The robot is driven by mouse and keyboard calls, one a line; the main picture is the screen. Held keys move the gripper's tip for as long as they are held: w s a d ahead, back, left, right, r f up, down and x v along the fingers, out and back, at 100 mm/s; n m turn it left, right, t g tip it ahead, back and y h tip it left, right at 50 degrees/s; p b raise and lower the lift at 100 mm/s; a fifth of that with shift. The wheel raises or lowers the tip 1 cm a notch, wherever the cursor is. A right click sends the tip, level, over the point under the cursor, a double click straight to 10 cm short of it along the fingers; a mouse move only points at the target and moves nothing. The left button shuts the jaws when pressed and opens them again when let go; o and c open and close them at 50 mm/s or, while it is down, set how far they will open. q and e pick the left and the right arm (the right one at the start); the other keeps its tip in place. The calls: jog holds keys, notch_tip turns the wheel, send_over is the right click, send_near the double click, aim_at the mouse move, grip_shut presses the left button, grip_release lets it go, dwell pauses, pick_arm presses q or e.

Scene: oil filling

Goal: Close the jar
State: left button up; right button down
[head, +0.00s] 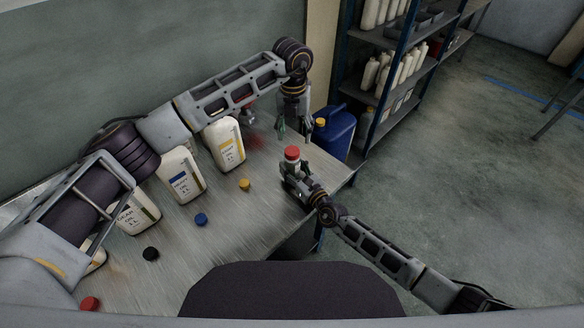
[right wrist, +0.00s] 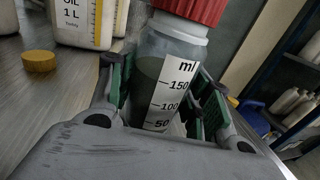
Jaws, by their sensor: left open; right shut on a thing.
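The jar (right wrist: 150,72) is clear with a white ml scale and dark liquid inside. A red lid (head: 292,153) sits on top of its white neck, and it also shows in the right wrist view (right wrist: 190,9). I cannot tell how tightly the lid is seated. My right gripper (head: 294,176) is shut on the jar, with its green-padded fingers (right wrist: 160,100) on both sides of the body. The jar is upright in the head view, near the table's right end. My left gripper (head: 294,129) is open and empty, pointing down just above the lid, apart from it.
White oil bottles, including one with a yellow label (head: 226,145) and one with a blue label (head: 181,176), stand along the wall side. Yellow (head: 245,184), blue (head: 201,219), black (head: 151,253) and red (head: 90,303) caps lie on the table (head: 225,255). A blue canister (head: 335,135) stands behind.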

aim_at(292, 151)
pick_arm(q)
jog(key=n, duration=0.4)
jog(key=shift+a+n, duration=0.15)
jog(key=shift+n, duration=0.25)
jog(key=n, duration=0.5)
jog(key=shift+a+n, duration=0.15)
jog(key=shift+n, duration=0.15)
jog(key=n, duration=0.4)
jog(key=shift+n, duration=0.3)
jog(key=n, duration=0.5)
jog(key=shift+a, duration=0.1)
jog(key=shift+f, duration=0.15)
jog(key=shift+f, duration=3.9)
jog(key=shift+c, duration=0.2)
